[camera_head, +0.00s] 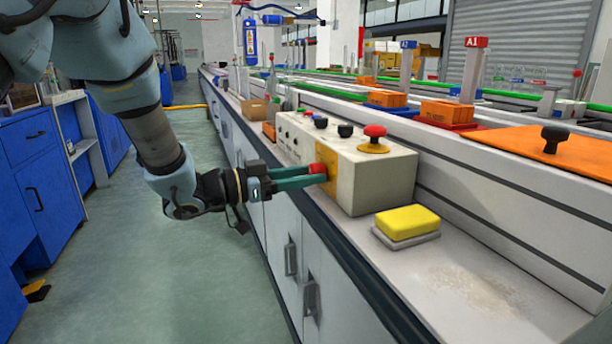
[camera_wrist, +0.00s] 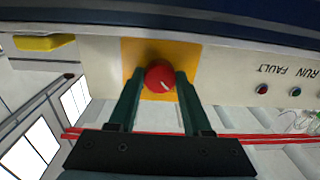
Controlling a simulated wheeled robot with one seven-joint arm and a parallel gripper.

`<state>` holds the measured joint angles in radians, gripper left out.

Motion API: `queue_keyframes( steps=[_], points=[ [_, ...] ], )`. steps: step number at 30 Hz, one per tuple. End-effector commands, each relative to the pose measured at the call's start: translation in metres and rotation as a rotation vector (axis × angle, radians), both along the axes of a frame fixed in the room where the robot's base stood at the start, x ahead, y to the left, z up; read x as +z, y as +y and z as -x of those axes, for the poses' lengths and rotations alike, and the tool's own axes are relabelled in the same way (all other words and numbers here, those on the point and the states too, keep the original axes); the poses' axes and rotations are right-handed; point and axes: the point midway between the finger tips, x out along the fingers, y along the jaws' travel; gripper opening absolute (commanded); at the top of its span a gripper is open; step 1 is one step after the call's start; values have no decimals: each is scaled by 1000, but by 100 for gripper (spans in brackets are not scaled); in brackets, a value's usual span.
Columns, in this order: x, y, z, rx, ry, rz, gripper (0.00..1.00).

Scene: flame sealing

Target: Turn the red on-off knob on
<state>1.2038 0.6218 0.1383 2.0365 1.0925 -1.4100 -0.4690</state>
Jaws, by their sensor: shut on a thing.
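The red on-off knob (camera_head: 317,168) sticks out of a yellow plate (camera_head: 327,159) on the front face of a cream control box (camera_head: 375,180). My gripper (camera_head: 316,177) reaches it from the left, its green fingers shut on the knob. In the wrist view the round red knob (camera_wrist: 160,76) sits between the two fingertips of my gripper (camera_wrist: 158,78), one on each side. A short white mark on the knob points to the lower right in that view. The yellow plate (camera_wrist: 190,52) shows behind it.
On the box top are a red mushroom button (camera_head: 374,132) and black knobs (camera_head: 345,131). A yellow sponge (camera_head: 407,222) lies on a dish to the right. Small lamps (camera_wrist: 262,88) sit beside RUN and FAULT labels. Cabinets stand below the counter; the aisle is clear.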

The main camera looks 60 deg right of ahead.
Motion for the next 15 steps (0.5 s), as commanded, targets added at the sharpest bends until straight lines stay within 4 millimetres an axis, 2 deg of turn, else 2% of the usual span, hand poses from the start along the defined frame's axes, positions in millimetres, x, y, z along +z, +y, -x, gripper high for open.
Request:
queue_keyframes(
  steps=[1,6,15],
  points=[
    [0,0,0,-1,0,0,20],
    [0,0,0,-1,0,0,0],
    [-1,0,0,-1,-14,11,0]
  ],
)
